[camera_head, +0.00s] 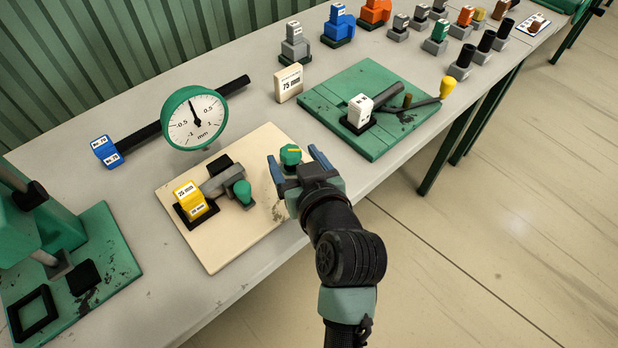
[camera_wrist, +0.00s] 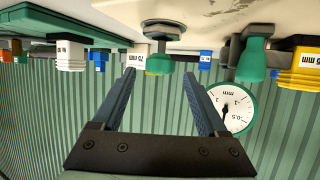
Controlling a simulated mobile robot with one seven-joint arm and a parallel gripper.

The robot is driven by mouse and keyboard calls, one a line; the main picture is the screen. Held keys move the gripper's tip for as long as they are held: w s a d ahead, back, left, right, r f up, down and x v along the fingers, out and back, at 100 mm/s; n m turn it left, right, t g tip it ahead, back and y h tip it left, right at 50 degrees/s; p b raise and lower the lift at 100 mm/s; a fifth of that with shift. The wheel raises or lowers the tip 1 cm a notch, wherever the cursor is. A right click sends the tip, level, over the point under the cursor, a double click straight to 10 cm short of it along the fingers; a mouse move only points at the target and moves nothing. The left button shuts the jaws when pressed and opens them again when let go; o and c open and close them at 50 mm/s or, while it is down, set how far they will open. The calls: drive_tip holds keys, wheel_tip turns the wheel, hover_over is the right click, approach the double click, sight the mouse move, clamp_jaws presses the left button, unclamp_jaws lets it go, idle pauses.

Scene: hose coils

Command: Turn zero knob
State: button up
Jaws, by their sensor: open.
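The zero knob (camera_head: 291,154) is a small green knob with a yellow mark on the right part of a cream base plate (camera_head: 225,245). In the wrist view, which is upside down, the knob (camera_wrist: 159,64) lies between the fingertips, with a gap to each. My gripper (camera_head: 293,160) is open and empty, its two blue fingers on either side of the knob. How deep the knob sits between them I cannot tell. The round dial gauge (camera_head: 194,118) with a green rim stands behind the plate. It also shows in the wrist view (camera_wrist: 232,107).
A yellow 25 mm block (camera_head: 190,200) and a grey clamp with a green knob (camera_head: 243,192) sit on the same plate, left of my gripper. A green plate (camera_head: 330,101) with a white block and lever lies to the right. Several blocks line the bench behind.

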drive_tip(key=v, duration=1)
drive_tip(key=w+r+m+t+h+p, duration=0.1)
drive_tip(key=w+r+t+p, duration=0.15)
drive_tip(key=r, duration=1.05)
drive_tip(key=w+r+t+p, duration=0.2)
drive_tip(key=w+r+t, duration=0.15)
drive_tip(key=r, duration=0.95)
drive_tip(key=s+a+r+m+t+h+p, duration=0.1)
drive_tip(key=s+r+t, duration=0.3)
drive_tip(key=r, duration=0.9)
drive_tip(key=s+a+r+t+h+p, duration=0.1)
drive_tip(key=s+a+r+t+p, duration=0.1)
drive_tip(key=r, duration=1.2)
drive_tip(key=shift+s+a+m+t+p, duration=0.35)
drive_tip(key=shift+s+t+p, duration=0.3)
drive_tip(key=shift+s+t, duration=0.55)
drive_tip(key=shift+w+d+f, duration=0.1)
drive_tip(key=shift+f, duration=0.1)
